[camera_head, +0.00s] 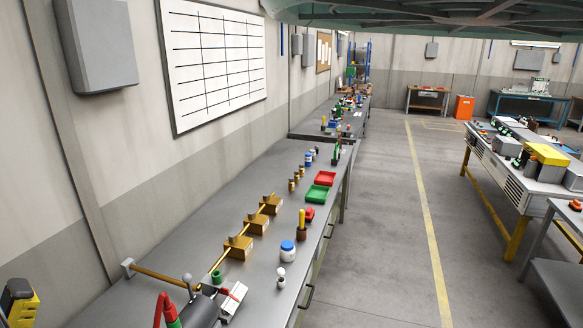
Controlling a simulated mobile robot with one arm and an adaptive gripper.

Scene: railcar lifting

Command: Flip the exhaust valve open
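I cannot tell for certain which fitting is the exhaust valve. Brass blocks (257,223) with small tops stand in a row along a thin brass pipe on the long grey workbench (190,218). Near the bottom edge, a grey-knobbed lever (188,281) stands upright beside a thicker brass pipe (163,277). A small red handle (236,294) lies over a pale block close by. My gripper does not show in this view.
A yellow and dark device (19,303) is at lower left. The aisle floor (385,230) is clear; another table (520,178) stands right.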

